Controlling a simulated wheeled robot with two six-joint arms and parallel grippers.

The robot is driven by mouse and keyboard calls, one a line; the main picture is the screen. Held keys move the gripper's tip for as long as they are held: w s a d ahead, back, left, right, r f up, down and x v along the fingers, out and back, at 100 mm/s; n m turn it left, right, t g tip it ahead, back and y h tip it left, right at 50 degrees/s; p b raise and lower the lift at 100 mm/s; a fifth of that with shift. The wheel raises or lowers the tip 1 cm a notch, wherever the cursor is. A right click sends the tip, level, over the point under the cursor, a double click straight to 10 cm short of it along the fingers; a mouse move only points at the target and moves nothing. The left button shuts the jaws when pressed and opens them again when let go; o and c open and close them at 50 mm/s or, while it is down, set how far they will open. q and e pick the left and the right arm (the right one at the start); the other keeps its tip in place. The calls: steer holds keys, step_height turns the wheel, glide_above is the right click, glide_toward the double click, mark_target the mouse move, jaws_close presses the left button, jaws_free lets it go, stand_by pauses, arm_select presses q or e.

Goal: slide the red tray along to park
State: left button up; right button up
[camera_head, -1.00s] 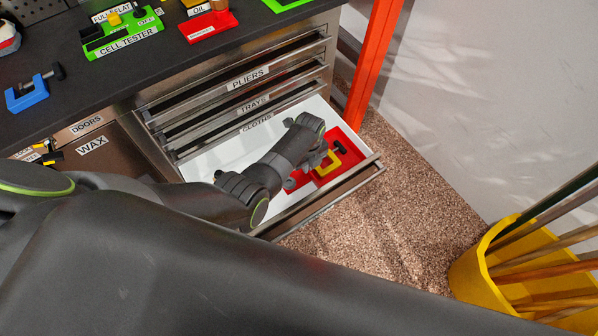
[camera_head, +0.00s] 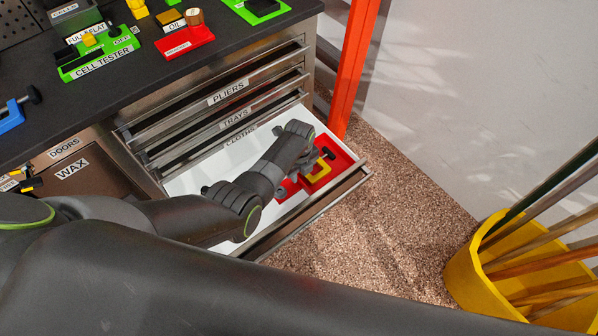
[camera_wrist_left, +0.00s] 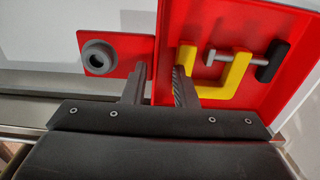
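The red tray (camera_head: 342,165) lies in the open white drawer, near its right end. A yellow clamp with a black handle (camera_head: 320,170) sits in it; the wrist view shows the clamp (camera_wrist_left: 228,72) too. A red plate with a grey round knob (camera_wrist_left: 97,56) adjoins the tray's left side there. My left gripper (camera_wrist_left: 160,75) reaches down at the tray, one finger on each side of its left wall (camera_wrist_left: 162,40). Its fingers stand apart, with a gap showing beside the wall. In the head view my wrist hides much of this gripper (camera_head: 306,162). My right gripper is not in view.
The open drawer's front (camera_head: 310,212) stands out over the speckled floor. An orange post (camera_head: 355,65) stands behind the drawer's right end. A yellow bin with poles (camera_head: 475,270) is at the right.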

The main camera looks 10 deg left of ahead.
arm_select(q)
steer(key=shift+r, duration=0.1)
steer(key=shift+r, duration=0.25)
step_height(320, 180, up, 17)
steer(key=p, duration=0.4)
steer(key=shift+s+f, duration=0.1)
steer(key=shift+f, duration=0.1)
